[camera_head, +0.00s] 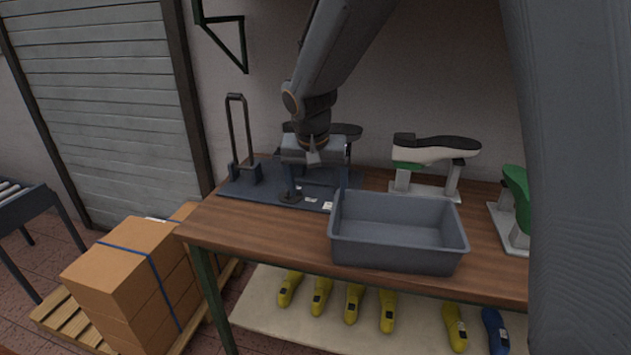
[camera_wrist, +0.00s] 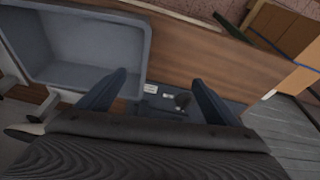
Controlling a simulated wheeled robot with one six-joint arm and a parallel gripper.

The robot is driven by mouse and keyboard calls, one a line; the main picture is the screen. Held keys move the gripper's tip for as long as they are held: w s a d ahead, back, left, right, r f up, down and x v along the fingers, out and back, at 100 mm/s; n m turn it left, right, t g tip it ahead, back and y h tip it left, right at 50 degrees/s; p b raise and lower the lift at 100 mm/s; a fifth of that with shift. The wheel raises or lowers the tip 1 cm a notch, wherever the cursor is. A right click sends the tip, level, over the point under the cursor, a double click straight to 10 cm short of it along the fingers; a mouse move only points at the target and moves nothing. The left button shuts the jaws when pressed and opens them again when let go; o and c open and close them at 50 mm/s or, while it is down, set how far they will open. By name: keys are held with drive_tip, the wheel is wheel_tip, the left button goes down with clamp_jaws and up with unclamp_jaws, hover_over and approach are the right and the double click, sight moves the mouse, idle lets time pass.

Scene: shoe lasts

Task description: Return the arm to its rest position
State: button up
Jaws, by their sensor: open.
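My gripper (camera_head: 318,190) is over the dark mat (camera_head: 236,190) on the left part of the workbench, with its fingers pointing down. The fingers are spread apart and nothing shows between them. The left finger overlaps a small dark round piece on the mat; whether they touch I cannot tell. In the wrist view my gripper (camera_wrist: 160,80) is also open, with white labels and a dark piece on the mat seen past the fingers. A dark shoe form (camera_head: 347,131) stands behind my gripper and is partly hidden by it.
A grey bin (camera_head: 397,258) stands just right of my gripper and looks empty. A dark upright handle frame (camera_head: 240,140) is on the left. A white-and-black shoe form (camera_head: 434,150) and a green one (camera_head: 516,187) stand to the right. Yellow lasts (camera_head: 354,303) lie below the bench (camera_head: 270,235).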

drive_tip(key=s+d+f+n, duration=0.1)
drive_tip(key=s+d+f, duration=0.1)
drive_tip(key=s+d, duration=0.2)
drive_tip(key=s+d+f+g+b, duration=0.1)
drive_tip(key=s+d, duration=0.3)
drive_tip(key=s, duration=0.5)
drive_tip(key=s+d+f+n+y, duration=0.1)
drive_tip(key=s+d+f, duration=0.2)
drive_tip(key=s+d, duration=0.2)
drive_tip(key=s, duration=0.2)
drive_tip(key=shift+s+f+n+g+b, duration=0.3)
drive_tip(key=shift+s+f+g+b, duration=0.05)
drive_tip(key=shift+g+b, duration=0.05)
